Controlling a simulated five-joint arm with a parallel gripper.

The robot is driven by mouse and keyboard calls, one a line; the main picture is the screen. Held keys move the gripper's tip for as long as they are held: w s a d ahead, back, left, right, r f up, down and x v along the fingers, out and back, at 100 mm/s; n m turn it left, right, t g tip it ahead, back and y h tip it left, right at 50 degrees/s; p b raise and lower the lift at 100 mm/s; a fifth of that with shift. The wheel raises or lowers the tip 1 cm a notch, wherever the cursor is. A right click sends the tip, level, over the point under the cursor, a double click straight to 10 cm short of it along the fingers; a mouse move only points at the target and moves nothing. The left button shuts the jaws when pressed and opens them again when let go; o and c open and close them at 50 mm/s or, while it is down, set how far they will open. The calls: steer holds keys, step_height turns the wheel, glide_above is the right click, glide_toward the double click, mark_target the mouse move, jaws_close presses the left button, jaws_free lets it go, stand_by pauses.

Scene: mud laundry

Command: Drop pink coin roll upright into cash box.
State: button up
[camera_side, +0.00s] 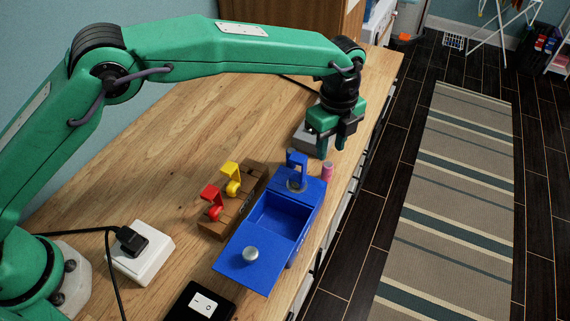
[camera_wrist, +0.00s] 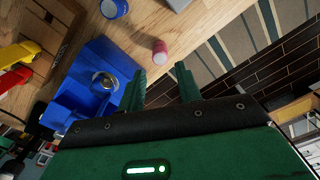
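The pink coin roll (camera_side: 327,170) stands upright on the wooden table, just beyond the right far corner of the blue cash box (camera_side: 312,222). It also shows in the wrist view (camera_wrist: 159,50), ahead of the fingers and apart from them. The cash box has an open, empty-looking compartment, and a flat blue panel with a silver knob (camera_side: 250,254) lies at its near end. My gripper (camera_side: 332,147) is open and empty, above and behind the coin roll in the side view. Its two fingers are spread apart in the wrist view (camera_wrist: 162,82).
A grey object (camera_side: 306,138) is behind. The table's right edge is close to the coin roll.

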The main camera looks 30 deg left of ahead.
mark_target(328, 164)
steer(key=shift+f, duration=2.6)
steer(key=c, duration=0.6)
steer(key=shift+r, duration=0.1)
steer(key=shift+r, duration=2.95)
